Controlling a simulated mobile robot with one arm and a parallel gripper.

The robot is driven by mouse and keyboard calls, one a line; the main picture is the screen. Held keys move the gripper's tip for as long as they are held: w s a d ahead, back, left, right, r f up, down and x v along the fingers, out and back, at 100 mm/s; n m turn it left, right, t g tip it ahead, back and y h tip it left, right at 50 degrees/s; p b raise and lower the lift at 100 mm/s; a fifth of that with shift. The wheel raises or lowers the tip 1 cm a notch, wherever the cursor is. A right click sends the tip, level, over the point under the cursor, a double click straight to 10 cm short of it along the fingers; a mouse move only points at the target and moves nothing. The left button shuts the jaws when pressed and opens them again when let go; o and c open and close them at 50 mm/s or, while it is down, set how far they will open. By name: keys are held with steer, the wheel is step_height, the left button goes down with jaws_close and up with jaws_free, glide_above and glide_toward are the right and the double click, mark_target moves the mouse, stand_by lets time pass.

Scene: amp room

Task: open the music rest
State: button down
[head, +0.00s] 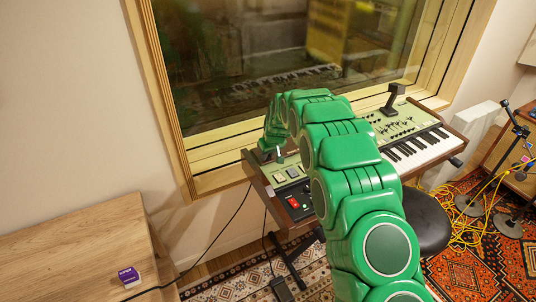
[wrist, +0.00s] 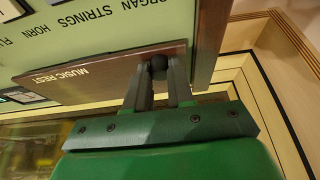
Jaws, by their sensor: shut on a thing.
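The music rest (wrist: 95,78) is a brown wooden flap lettered "MUSIC REST", along the edge of a pale green panel in the wrist view. A small dark round knob (wrist: 158,66) sits near its right end. My gripper (wrist: 159,76) has its two fingers on either side of the knob and is shut on it. In the head view my gripper (head: 270,152) is at the back left of the keyboard instrument (head: 287,174), by the window. My arm hides the instrument's middle there, and I cannot make out the rest or how far it is open.
A wooden window frame (head: 165,95) stands close behind the instrument. A wooden table (head: 70,250) with a small purple box (head: 129,276) is at the left. A black stool (head: 427,222) is at the right front. Yellow cables (head: 466,225) and a microphone stand (head: 513,180) are farther right.

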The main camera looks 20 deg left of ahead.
steer(key=shift+w+a+r+g+h, duration=0.1)
steer(key=shift+w+r+g+h, duration=0.05)
steer(key=shift+r+g+h, duration=0.2)
steer(key=shift+w+a+r+g+h, duration=0.2)
steer(key=shift+r+g+h, duration=0.15)
steer(key=shift+r, duration=0.05)
steer(key=shift+w+a+r+g+h, duration=0.15)
steer(key=shift+r+g+h, duration=0.15)
steer(key=shift+r, duration=0.05)
steer(key=shift+w+r, duration=0.1)
steer(key=shift+r, duration=0.1)
steer(key=shift+a, duration=0.1)
steer(key=shift+w+a+r, duration=0.85)
steer(key=shift+a+r, duration=0.05)
steer(key=shift+r, duration=0.2)
steer(key=shift+a, duration=0.1)
steer(key=shift+w+a+r, duration=0.45)
steer(key=shift+w+a, duration=0.1)
steer(key=shift+w, duration=0.15)
stand_by(0.9)
stand_by(0.4)
